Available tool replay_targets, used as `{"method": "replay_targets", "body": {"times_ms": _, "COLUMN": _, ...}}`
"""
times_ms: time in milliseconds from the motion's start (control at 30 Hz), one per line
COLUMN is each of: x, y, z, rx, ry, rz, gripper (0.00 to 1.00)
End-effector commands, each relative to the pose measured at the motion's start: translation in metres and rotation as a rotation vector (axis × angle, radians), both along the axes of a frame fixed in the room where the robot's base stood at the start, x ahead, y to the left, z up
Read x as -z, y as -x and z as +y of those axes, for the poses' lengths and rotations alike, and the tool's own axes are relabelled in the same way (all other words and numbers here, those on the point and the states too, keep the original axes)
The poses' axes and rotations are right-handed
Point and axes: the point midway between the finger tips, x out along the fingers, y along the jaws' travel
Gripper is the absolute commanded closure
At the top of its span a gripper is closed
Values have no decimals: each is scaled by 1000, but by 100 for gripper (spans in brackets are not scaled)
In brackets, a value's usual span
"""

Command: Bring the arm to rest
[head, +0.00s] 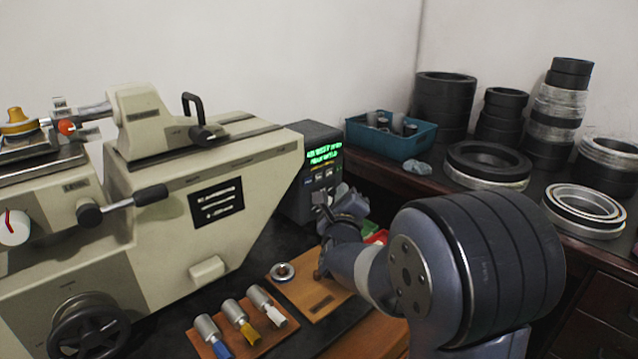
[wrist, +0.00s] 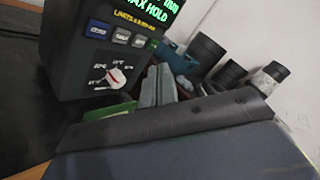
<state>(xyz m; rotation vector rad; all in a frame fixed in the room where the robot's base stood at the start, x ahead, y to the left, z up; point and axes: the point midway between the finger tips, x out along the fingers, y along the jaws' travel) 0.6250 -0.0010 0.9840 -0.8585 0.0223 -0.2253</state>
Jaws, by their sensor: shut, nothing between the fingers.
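My arm reaches in from the lower right of the head view, its large dark-banded joint in front. My gripper (head: 322,202) is small and partly hidden by my own wrist. It is shut and empty, raised in front of the black display box (head: 318,150) with green text. The box also shows large in the wrist view (wrist: 95,60), with buttons and a white knob. My own blue-grey arm surface fills the bottom of the wrist view.
A beige machine (head: 240,165) fills the left. A wooden rack (head: 270,338) holds several handled tools at the front. A teal bin (head: 395,145), large rings (head: 583,208) and dark ring stacks (head: 443,105) stand on the right bench. A green and red bin is partly hidden behind my wrist.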

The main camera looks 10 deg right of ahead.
Motion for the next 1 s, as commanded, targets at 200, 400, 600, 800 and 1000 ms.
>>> {"method": "replay_targets", "body": {"times_ms": 200, "x": -1, "y": 0, "z": 0, "rx": 0, "ry": 0, "rz": 0, "gripper": 100}}
{"method": "replay_targets", "body": {"times_ms": 400, "x": -1, "y": 0, "z": 0, "rx": 0, "ry": 0, "rz": 0, "gripper": 100}}
{"method": "replay_targets", "body": {"times_ms": 600, "x": -1, "y": -1, "z": 1, "rx": 0, "ry": 0, "rz": 0, "gripper": 100}}
{"method": "replay_targets", "body": {"times_ms": 800, "x": -3, "y": -11, "z": 7, "rx": 0, "ry": 1, "rz": 2, "gripper": 100}}
{"method": "replay_targets", "body": {"times_ms": 1000, "x": -5, "y": -17, "z": 10, "rx": 2, "ry": 1, "rz": 4, "gripper": 100}}
